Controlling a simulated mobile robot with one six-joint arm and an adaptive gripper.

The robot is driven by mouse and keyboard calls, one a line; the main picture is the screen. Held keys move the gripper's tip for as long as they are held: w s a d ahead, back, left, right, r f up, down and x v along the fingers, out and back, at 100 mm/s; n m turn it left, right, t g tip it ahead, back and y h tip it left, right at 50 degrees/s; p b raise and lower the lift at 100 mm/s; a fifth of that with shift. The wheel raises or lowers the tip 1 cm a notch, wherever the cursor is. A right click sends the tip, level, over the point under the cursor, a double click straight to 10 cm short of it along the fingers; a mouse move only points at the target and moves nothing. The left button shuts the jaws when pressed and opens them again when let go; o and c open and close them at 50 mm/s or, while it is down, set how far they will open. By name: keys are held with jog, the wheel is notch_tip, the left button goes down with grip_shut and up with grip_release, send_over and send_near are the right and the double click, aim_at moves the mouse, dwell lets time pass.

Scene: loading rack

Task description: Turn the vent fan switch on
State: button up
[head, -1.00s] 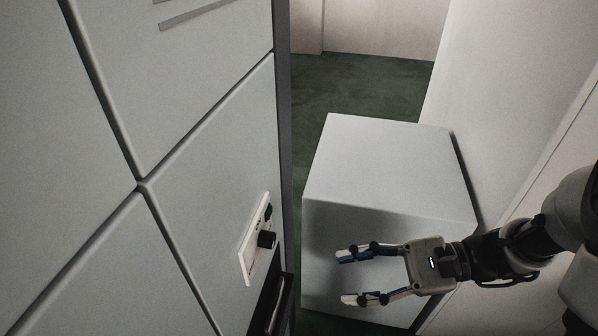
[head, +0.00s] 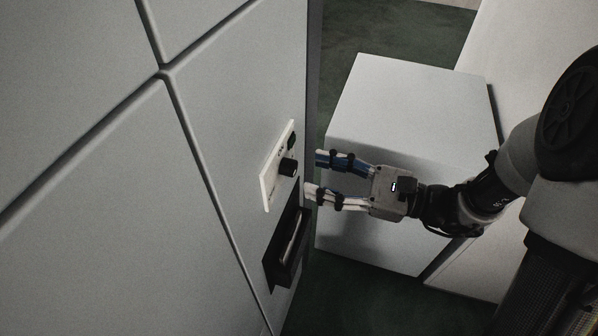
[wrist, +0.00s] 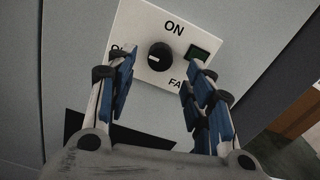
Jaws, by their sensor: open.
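The vent fan switch is a round black knob (head: 288,167) on a white plate (head: 270,180) set in the grey cabinet wall. In the wrist view the knob (wrist: 160,57) has a white mark on its left side, toward a partly hidden label beginning with "O". "ON" is printed above it, and a label starting "FA" is partly hidden at lower right. My gripper (head: 313,174) is open and empty, just right of the plate in the head view. In the wrist view its fingers (wrist: 158,70) appear either side of the knob; contact cannot be told.
A black recessed holder (head: 287,250) is on the cabinet below the plate. A large pale box (head: 410,100) stands behind my gripper, beside a pale wall at right. Dark green floor (head: 385,30) shows beyond the box and below.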

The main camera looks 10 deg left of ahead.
aim_at(296, 169)
jog(key=a, duration=0.5)
jog(key=shift+w+b, duration=0.2)
jog(key=shift+b, duration=0.2)
jog(key=shift+c, duration=0.6)
jog(key=c, duration=1)
